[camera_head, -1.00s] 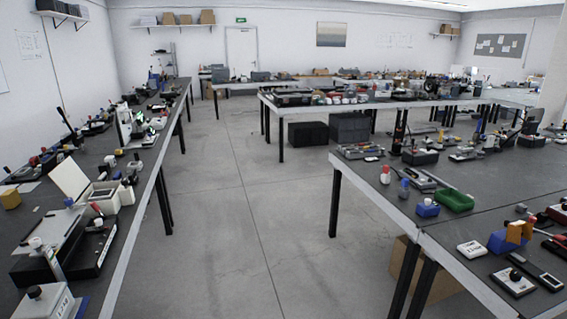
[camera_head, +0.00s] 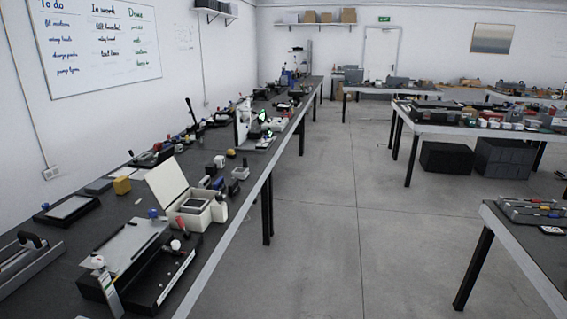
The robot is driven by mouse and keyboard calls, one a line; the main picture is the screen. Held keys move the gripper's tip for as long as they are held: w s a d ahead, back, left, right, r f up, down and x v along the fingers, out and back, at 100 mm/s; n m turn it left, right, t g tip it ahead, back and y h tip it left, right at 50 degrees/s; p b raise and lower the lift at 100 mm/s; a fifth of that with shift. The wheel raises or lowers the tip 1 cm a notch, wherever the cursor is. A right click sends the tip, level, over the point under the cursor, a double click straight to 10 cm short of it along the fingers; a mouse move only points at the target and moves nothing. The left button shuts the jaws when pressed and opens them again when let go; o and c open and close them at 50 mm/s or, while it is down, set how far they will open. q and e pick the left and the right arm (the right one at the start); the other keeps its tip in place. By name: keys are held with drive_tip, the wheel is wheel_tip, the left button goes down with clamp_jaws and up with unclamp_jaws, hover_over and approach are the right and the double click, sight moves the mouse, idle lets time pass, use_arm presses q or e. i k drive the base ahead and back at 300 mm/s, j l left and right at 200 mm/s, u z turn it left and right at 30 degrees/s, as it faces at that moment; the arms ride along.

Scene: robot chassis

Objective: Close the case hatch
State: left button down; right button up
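A cream-white case (camera_head: 217,211) stands on the long dark workbench at the left. Its flat hatch (camera_head: 165,185) is open, tilted up and back on the case's left side. A dark square with a light frame shows on the case's top. Neither of my grippers is in view.
The bench (camera_head: 231,222) runs along the left wall. Open floor (camera_head: 325,210) lies right of the bench. Another table (camera_head: 515,235) stands at the right.

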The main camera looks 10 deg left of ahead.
sight(167, 182)
drive_tip(key=i+u, duration=0.25)
drive_tip(key=i, duration=0.25)
drive_tip(key=i+l+u, duration=0.1)
drive_tip(key=i+u, duration=0.15)
drive_tip(key=i, duration=0.25)
drive_tip(key=i+l+u, duration=0.25)
drive_tip(key=i, duration=0.2)
drive_tip(key=j, duration=0.1)
